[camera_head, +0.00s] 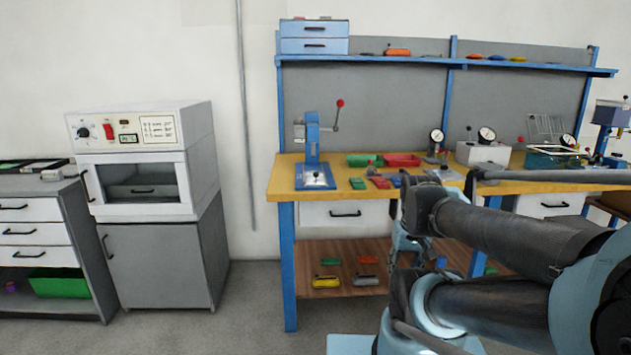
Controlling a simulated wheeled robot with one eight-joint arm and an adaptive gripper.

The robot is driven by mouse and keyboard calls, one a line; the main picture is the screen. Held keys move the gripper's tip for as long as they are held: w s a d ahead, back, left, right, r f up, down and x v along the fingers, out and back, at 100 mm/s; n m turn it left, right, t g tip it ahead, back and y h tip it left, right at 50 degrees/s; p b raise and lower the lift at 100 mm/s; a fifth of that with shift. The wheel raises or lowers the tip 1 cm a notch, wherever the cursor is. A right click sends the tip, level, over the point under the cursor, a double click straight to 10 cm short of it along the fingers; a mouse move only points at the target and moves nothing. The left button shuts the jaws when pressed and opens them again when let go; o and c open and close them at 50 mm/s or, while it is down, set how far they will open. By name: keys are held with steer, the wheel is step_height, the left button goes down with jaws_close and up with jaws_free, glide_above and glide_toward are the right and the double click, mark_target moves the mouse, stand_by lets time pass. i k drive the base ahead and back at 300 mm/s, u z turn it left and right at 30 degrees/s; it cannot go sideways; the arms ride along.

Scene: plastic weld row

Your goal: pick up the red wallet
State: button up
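No item can be told for certain as the red wallet. A small flat red piece (379,182) lies on the wooden workbench top, just right of a small green piece (357,183). Another small red piece (368,260) lies on the bench's lower shelf, beside my arm. Both are too small to tell their kind. My arm fills the lower right and covers part of the bench. My gripper cannot be made out in this view, and no held object shows.
The workbench (285,184) carries a blue press (312,150), a red tray (402,160), a green tray (362,160) and dial gauges. The lower shelf (310,250) holds small coloured pieces. A white oven (140,150) on a cabinet stands left. Floor between them is clear.

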mark_target(381, 183)
steer(key=k, duration=1.3)
steer(key=z, duration=0.35)
steer(key=i, duration=1.95)
steer(key=u, duration=0.6)
